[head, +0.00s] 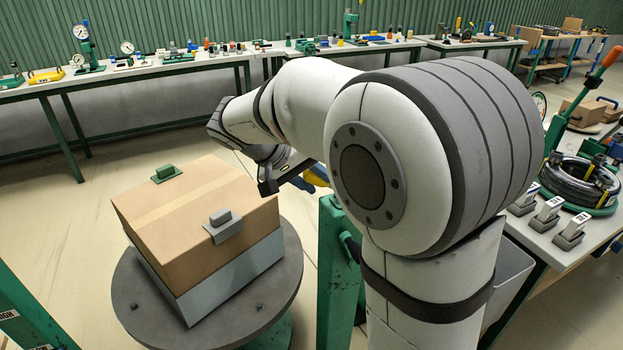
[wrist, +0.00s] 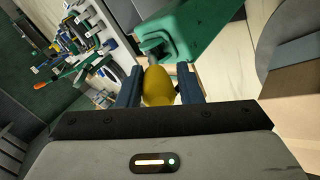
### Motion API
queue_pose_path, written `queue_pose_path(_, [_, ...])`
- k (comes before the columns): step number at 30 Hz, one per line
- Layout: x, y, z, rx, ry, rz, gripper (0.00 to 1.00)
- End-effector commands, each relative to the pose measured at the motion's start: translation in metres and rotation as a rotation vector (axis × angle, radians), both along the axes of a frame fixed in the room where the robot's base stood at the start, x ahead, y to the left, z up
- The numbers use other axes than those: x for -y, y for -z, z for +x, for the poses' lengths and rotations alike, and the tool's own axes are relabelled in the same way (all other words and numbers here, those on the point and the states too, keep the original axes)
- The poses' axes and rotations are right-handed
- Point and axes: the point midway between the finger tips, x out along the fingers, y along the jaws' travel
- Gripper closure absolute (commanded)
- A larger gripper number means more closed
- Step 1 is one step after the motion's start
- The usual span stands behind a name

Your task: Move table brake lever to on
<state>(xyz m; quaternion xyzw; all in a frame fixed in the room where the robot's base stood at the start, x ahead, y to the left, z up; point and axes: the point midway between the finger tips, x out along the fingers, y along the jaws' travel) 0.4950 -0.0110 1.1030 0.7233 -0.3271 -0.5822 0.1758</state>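The brake lever's yellow knob (wrist: 159,86) shows in the wrist view, beside the end of a green metal part (wrist: 200,28). My gripper (wrist: 160,82) has its two blue fingers on either side of the knob, which fills the gap between them, so it looks shut on it. In the head view my gripper (head: 292,180) is partly hidden by my arm, with a bit of yellow (head: 318,172) beside it above a green post (head: 341,265). The round grey turntable (head: 128,292) stands left of the post. No on or off mark is readable.
A carton (head: 190,215) in a grey cradle sits on the turntable, close to my gripper's left. A bench at right holds a coiled black hose (head: 575,180) and several small labelled blocks (head: 547,212). Benches with tools line the back wall. Open floor lies between.

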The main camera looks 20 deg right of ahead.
Motion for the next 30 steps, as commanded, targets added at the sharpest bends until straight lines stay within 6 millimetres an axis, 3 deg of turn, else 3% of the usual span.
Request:
queue_pose_path(6, [0.001,-0.001,0.0,0.002,0.001,-0.002,0.52])
queue_pose_path(14, [-0.001,-0.004,0.0,0.004,0.001,-0.003,0.52])
queue_pose_path(30, [-0.051,-0.056,-0.009,0.003,-0.001,-0.003,0.52])
